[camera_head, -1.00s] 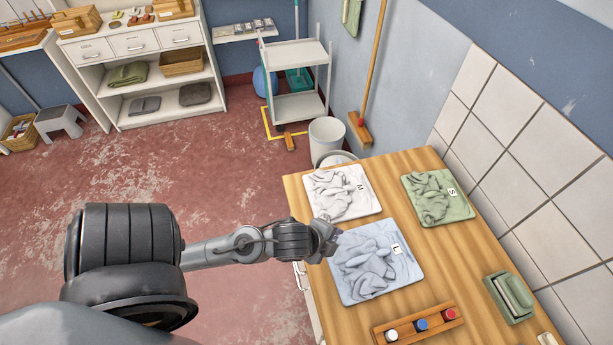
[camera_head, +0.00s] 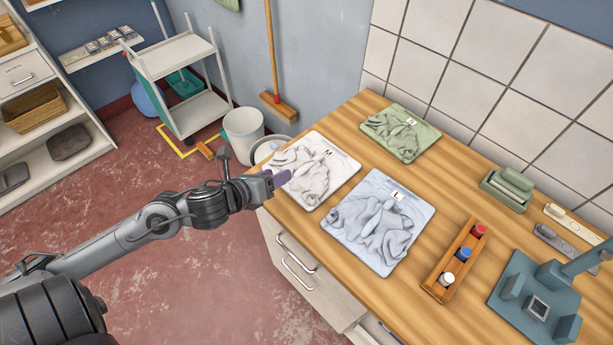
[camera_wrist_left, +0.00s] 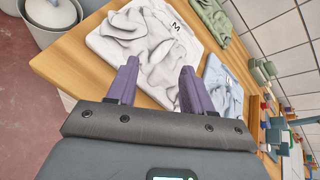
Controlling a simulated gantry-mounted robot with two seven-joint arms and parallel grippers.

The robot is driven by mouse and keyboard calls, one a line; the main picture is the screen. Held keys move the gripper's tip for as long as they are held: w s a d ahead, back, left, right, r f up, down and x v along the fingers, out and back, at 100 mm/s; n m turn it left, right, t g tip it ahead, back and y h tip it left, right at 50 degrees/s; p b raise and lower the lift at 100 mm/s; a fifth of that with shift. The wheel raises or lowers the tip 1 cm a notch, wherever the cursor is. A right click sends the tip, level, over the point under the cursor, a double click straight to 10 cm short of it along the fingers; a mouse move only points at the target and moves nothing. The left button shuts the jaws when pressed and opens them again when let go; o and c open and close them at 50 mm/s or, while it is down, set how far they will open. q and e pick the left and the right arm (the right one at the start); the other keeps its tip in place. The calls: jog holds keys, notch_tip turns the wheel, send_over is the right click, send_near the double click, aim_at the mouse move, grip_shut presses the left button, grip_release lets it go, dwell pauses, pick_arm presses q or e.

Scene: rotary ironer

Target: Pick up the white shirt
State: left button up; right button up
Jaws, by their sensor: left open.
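The white shirt (camera_head: 306,172) lies crumpled on a white board marked M, at the near left edge of the wooden counter. It also shows in the left wrist view (camera_wrist_left: 150,40), just ahead of the fingers. My left gripper (camera_head: 277,179) is at the shirt's left edge in the head view. In the left wrist view its two purple fingers (camera_wrist_left: 156,88) are apart with nothing gripped between them. Whether the fingertips touch the shirt or board cannot be told. My right gripper is in neither view.
A light blue shirt (camera_head: 378,222) marked L and a green one (camera_head: 402,132) marked S lie on the wooden counter (camera_head: 345,130). A bottle rack (camera_head: 456,262) and a blue-grey device (camera_head: 530,300) stand to the right. White bins (camera_head: 243,130) stand beyond the counter's left end.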

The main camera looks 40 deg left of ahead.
aim_at(309, 163)
pick_arm(q)
jog(key=m+b, duration=0.1)
jog(key=m, duration=0.2)
jog(key=w+m+h+b, duration=0.1)
jog(key=shift+a+f+m+t+b, duration=0.15)
jog(key=shift+f+m+t+b, duration=0.15)
jog(key=shift+f+m+t, duration=0.1)
jog(key=shift+w+r+m+h+b, duration=0.1)
jog(key=shift+w+m+h+b, duration=0.15)
jog(key=shift+m, duration=0.95)
jog(key=shift+w, duration=0.3)
jog(key=x, duration=0.3)
jog(key=shift+w, duration=0.3)
jog(key=shift+w+f, duration=0.25)
jog(key=shift+w, duration=0.35)
jog(key=shift+d+f+x, duration=0.15)
jog(key=shift+f+x, duration=0.05)
jog(key=shift+x, duration=0.95)
jog(key=shift+d+f+x, duration=0.15)
jog(key=shift+x, duration=1)
jog(key=shift+w+f, duration=0.15)
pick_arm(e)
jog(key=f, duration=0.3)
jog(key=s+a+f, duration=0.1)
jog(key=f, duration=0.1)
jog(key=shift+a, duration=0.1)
